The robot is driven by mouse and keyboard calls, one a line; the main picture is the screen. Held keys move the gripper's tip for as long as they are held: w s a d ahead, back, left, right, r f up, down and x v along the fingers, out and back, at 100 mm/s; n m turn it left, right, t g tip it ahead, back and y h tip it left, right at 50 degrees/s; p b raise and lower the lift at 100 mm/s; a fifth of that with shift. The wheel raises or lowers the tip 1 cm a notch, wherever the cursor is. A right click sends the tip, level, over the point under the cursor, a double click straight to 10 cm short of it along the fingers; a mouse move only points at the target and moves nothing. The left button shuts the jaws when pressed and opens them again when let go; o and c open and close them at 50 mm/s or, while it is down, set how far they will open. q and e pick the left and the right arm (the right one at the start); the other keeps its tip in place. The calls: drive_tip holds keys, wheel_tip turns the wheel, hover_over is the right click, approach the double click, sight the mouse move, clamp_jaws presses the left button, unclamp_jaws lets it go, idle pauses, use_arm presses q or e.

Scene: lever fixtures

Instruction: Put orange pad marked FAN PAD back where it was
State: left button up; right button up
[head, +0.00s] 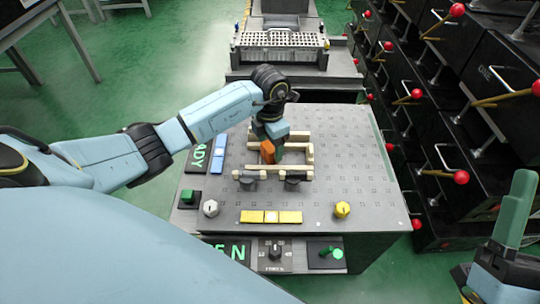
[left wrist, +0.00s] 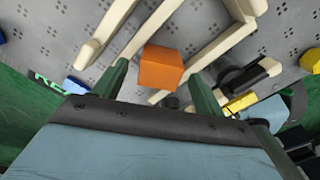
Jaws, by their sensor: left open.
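The orange pad (head: 267,152) is a small block among cream bars on the grey perforated worktop; no marking can be read on it. It also shows in the left wrist view (left wrist: 162,68), near the space between my left fingers. My left gripper (head: 272,148) is open and reaches down over the pad; a green finger stands close to the pad's right side. In the left wrist view a gap shows between the pad and each finger. My right gripper (head: 513,215) is at the lower right edge, away from the worktop; its opening is unclear.
Cream bars (head: 308,153) surround the pad on several sides, with dark-based supports (head: 293,181) in front. Red-tipped levers (head: 461,177) stand right. The worktop's right part (head: 355,155) is clear.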

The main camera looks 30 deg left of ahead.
use_arm(q)
drive_tip(key=shift+f, duration=0.15)
drive_tip(key=c, duration=1.1)
drive_tip(key=shift+c, duration=0.2)
